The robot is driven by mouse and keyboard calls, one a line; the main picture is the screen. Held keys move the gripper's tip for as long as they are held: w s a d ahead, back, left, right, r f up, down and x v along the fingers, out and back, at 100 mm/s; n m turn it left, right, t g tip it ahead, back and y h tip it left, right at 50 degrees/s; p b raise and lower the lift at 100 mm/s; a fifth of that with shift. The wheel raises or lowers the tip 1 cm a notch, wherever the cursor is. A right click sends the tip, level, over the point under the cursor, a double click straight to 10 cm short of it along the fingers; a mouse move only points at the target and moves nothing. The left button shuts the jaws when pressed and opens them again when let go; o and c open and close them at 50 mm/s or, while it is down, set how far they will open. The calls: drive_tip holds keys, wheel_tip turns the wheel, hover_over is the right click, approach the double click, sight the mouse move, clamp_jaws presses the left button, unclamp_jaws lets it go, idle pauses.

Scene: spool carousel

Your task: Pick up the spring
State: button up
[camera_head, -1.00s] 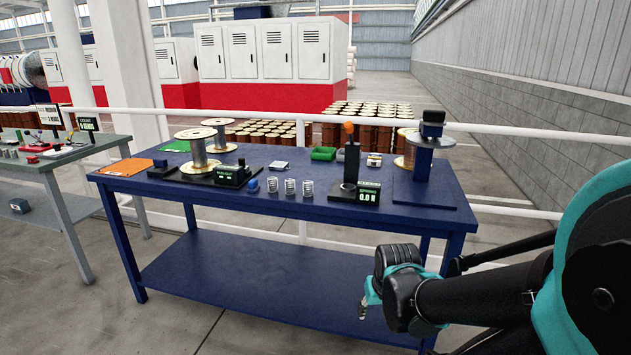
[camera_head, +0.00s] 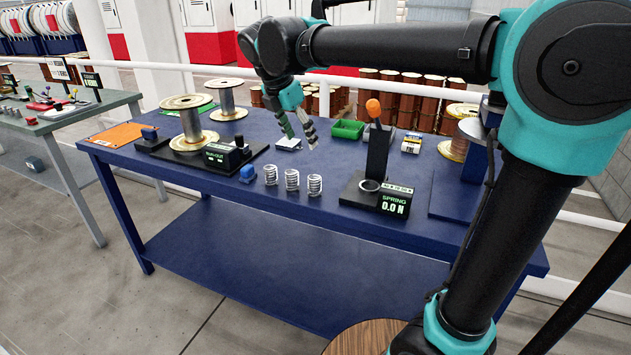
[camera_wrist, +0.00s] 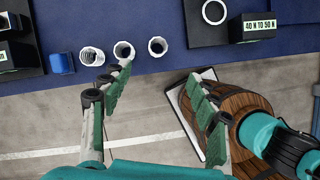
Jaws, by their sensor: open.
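Three silvery coil springs stand upright in a row near the front edge of the blue table (camera_head: 345,222): a left one (camera_head: 271,175), a middle one (camera_head: 292,180) and a right one (camera_head: 315,186). In the wrist view the left (camera_wrist: 92,56), middle (camera_wrist: 123,50) and right (camera_wrist: 157,46) springs show from above as pale rings. My gripper (camera_head: 299,136) is open and empty, raised above the table, behind and above the springs in the head view. In the wrist view its fingers (camera_wrist: 160,92) are spread wide, and one fingertip overlaps the middle spring's lower edge. No finger visibly holds a spring.
A spring tester (camera_head: 376,158) with an orange-knobbed lever stands right of the springs. A small blue block (camera_head: 247,173) sits to their left, beside a black fixture with a spool (camera_head: 186,125). A green bin (camera_head: 348,129) and a white item (camera_head: 288,144) lie behind.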

hover_over(313, 176)
drive_tip(key=s, duration=0.2)
drive_tip(key=f, duration=1)
drive_tip(key=shift+w+a, duration=0.25)
drive_tip(key=shift+a, duration=0.15)
drive_tip(key=shift+x, duration=3.15)
drive_tip(key=shift+s+a, duration=0.15)
drive_tip(key=shift+a, duration=0.05)
drive_tip(key=shift+c, duration=0.6)
drive_tip(key=c, duration=1.1)
drive_tip(key=shift+c, duration=0.2)
